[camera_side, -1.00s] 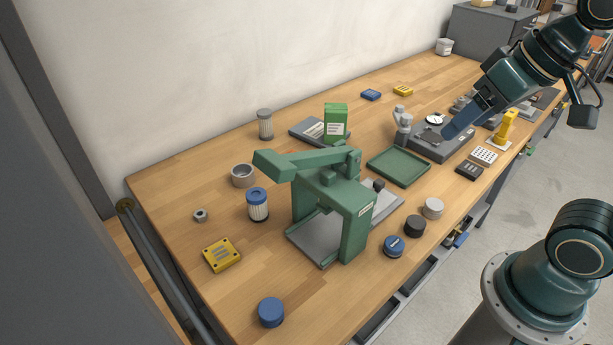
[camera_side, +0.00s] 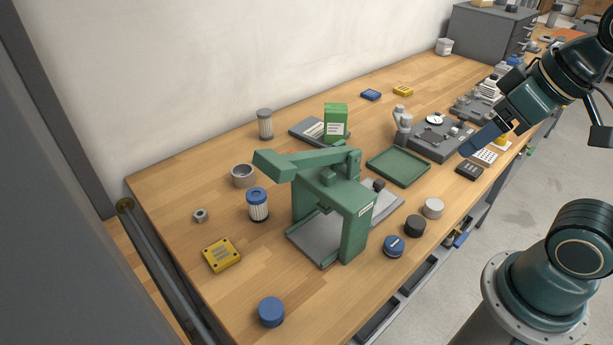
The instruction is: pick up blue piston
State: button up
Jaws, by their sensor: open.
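A plain blue cylinder (camera_side: 271,312) stands near the front edge of the bench at the lower left. A second blue round piece (camera_side: 394,246), with a dark band and a pale mark on top, sits right of the green press; I cannot tell for sure which of the two is the blue piston. My gripper (camera_side: 475,142) is open, with blue fingers, over the right part of the bench in front of the grey gauge fixture. It is far from both blue pieces, and nothing shows between its fingers.
The green arbor press (camera_side: 345,205) stands tall mid-bench. A black cylinder (camera_side: 414,226) and a silver one (camera_side: 433,208) stand near the marked blue piece. A green tray (camera_side: 398,167), a blue-capped filter (camera_side: 257,204) and a yellow plate (camera_side: 221,254) lie around. Bare wood surrounds the plain blue cylinder.

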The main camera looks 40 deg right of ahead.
jog(key=shift+c, duration=0.6)
jog(key=w+a+f+n+g+y, duration=0.1)
jog(key=w+a+f+n+y, duration=0.2)
jog(key=w+a, duration=0.7)
jog(key=s+a+f+n, duration=0.1)
jog(key=a+f, duration=0.3)
jog(key=a, duration=0.5)
jog(key=s+a+f+n+g, duration=0.1)
jog(key=a+f+n, duration=0.3)
jog(key=a, duration=0.5)
jog(key=shift+s+f, duration=0.2)
jog(key=shift+s, duration=0.05)
jog(key=shift+a, duration=0.1)
